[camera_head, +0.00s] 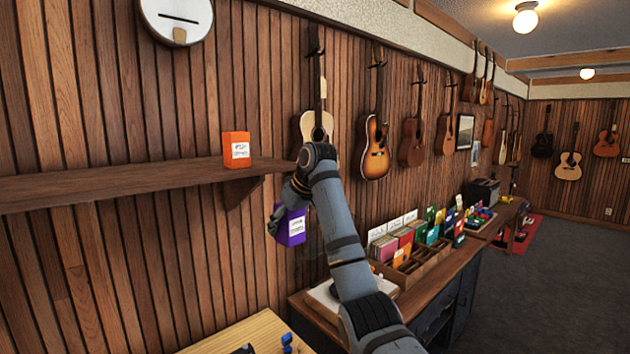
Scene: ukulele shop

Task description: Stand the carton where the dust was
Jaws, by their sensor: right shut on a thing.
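A purple carton (292,228) with a white label hangs in my right gripper (276,220), which is shut on it. The gripper is partly hidden by my wrist and the carton. The carton is slightly tilted, below and beyond the right end of the wall shelf (120,183), apart from it. An orange carton (236,150) with a white label stands upright near the right end of that shelf. I can make out no dust on the shelf. My left gripper is not in view.
The shelf left of the orange carton is bare. A counter (440,272) on the right bears a wooden divider box (420,262) with colourful packets. A light wooden tabletop (240,332) is below. Several guitars (375,140) hang on the wall.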

